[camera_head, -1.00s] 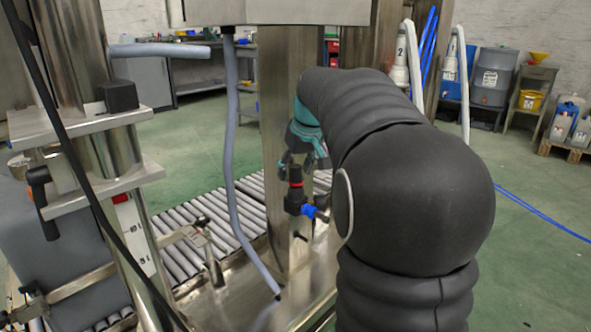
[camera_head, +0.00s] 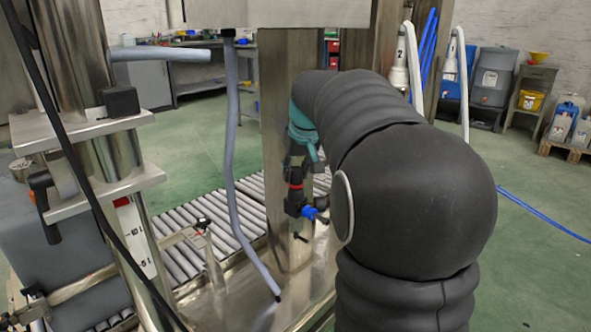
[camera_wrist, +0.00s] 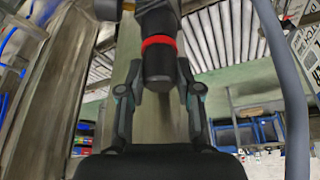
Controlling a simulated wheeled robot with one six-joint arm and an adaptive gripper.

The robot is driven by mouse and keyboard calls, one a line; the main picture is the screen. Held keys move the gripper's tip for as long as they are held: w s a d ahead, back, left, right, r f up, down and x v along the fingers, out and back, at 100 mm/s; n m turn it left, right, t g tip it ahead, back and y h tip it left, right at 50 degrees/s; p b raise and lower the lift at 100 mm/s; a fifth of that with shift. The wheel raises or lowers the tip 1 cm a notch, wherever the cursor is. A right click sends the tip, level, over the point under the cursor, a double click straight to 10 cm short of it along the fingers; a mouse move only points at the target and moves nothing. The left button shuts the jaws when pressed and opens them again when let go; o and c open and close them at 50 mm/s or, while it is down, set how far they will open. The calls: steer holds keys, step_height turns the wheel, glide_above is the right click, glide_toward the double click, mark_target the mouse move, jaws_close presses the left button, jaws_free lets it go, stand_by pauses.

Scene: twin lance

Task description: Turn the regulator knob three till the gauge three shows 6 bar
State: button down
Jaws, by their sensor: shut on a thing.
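The regulator knob (camera_wrist: 158,62) is a black cylinder with a red ring, seen in the wrist view between my two gripper fingers. In the head view the regulator (camera_head: 294,205) has a dark body on the steel column, and its red ring shows just below my gripper (camera_head: 299,158). My gripper, also in the wrist view (camera_wrist: 159,68), is shut on the knob from above. No gauge face can be read in either view, so its pressure is not visible. No label shows which number this knob bears.
A blue fitting (camera_head: 309,212) sits right of the regulator. A grey hose (camera_head: 232,150) hangs left of the steel column (camera_head: 287,100). A roller conveyor (camera_head: 190,225) runs behind and below. A steel stand (camera_head: 110,150) is at the left.

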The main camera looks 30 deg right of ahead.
steer(key=c, duration=0.8)
jaws_free()
steer(key=shift+o, duration=0.2)
steer(key=shift+r, duration=0.1)
steer(key=v, duration=1.1)
steer(key=shift+s+r, duration=0.25)
steer(key=shift+r, duration=0.1)
